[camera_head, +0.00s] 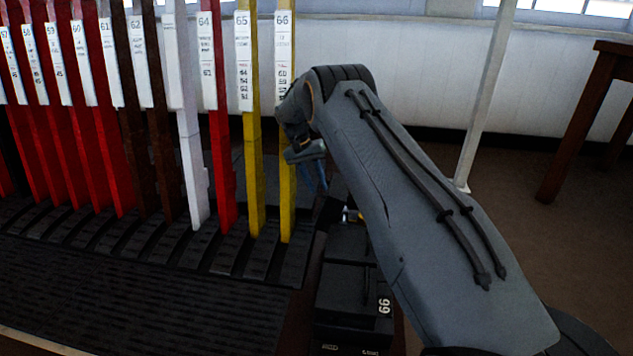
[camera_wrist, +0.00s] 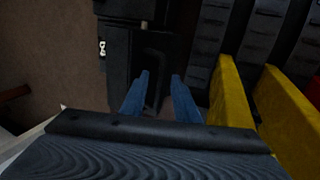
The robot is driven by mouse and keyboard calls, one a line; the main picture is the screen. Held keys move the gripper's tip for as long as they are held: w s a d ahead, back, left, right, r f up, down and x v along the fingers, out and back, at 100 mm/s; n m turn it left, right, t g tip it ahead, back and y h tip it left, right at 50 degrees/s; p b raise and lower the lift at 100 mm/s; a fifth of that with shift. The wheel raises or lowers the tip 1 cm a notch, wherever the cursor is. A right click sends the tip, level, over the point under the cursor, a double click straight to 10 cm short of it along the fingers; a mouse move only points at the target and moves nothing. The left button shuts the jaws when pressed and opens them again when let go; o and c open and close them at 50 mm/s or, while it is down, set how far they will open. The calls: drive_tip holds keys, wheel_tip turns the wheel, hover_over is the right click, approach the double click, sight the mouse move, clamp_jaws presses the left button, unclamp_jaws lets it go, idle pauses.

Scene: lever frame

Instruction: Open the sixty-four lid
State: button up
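My gripper (camera_head: 322,186) points down over the near end of the lever frame, right of the yellow lever 66. In the wrist view its two blue fingers (camera_wrist: 161,76) are apart with nothing seen held between them. Below them is a black box (camera_head: 345,310) with white digits on its side that look like 66; it also shows in the wrist view (camera_wrist: 118,65). I cannot make out a lid marked 64.
Yellow levers 65 (camera_head: 252,165) and 66 (camera_head: 287,170) stand close left of my gripper. Red, brown and white levers continue left, above a black slotted base (camera_head: 130,235). A white post (camera_head: 487,95) and a wooden table (camera_head: 585,120) stand to the right, with bare floor between.

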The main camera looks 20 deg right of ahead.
drive_tip(key=shift+w+a+r, duration=0.15)
drive_tip(key=shift+a+r, duration=0.1)
drive_tip(key=shift+a, duration=0.1)
drive_tip(key=p+v, duration=0.2)
drive_tip(key=v, duration=0.5)
drive_tip(key=shift+r+p, duration=0.35)
drive_tip(key=shift+a, duration=0.15)
